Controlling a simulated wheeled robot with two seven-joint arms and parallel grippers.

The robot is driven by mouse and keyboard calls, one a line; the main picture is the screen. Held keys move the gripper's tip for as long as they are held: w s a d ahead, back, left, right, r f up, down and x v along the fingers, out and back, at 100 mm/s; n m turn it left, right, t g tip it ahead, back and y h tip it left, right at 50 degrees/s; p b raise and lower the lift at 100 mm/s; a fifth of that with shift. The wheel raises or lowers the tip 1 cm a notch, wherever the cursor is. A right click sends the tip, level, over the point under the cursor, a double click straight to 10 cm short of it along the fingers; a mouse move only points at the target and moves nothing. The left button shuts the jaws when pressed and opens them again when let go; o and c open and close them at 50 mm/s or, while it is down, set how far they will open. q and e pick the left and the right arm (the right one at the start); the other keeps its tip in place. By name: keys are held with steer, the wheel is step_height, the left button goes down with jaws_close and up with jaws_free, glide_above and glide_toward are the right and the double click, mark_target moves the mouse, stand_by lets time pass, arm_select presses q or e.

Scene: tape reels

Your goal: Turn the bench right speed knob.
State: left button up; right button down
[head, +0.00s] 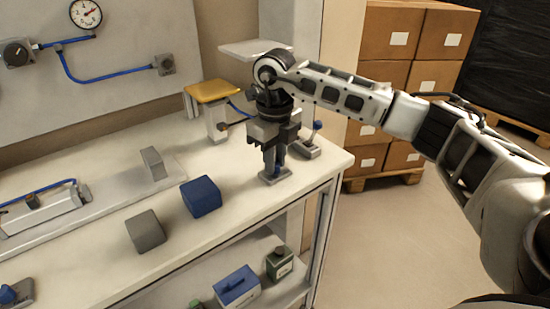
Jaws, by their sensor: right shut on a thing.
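My right gripper (273,164) points straight down over the right end of the bench. It is shut on a small blue knob that stands on a flat grey base (276,179). The fingers hide most of the knob, so its turn angle cannot be read. My left gripper is not in view.
The bench top (225,237) carries a dark blue block (201,196), a grey block (146,231) and a yellow-topped stand (212,92). A small lever with a blue tip (317,126) stands just right of my gripper. Boxes (404,30) are stacked behind.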

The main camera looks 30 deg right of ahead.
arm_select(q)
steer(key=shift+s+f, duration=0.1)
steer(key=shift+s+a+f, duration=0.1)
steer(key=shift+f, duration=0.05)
arm_select(e)
steer(key=c, duration=1.3)
jaws_free()
steer(key=shift+r, duration=0.1)
arm_select(q)
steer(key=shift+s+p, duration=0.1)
steer(key=shift+p, duration=0.4)
arm_select(e)
step_height(320, 180, up, 16)
steer(key=shift+f, duration=0.1)
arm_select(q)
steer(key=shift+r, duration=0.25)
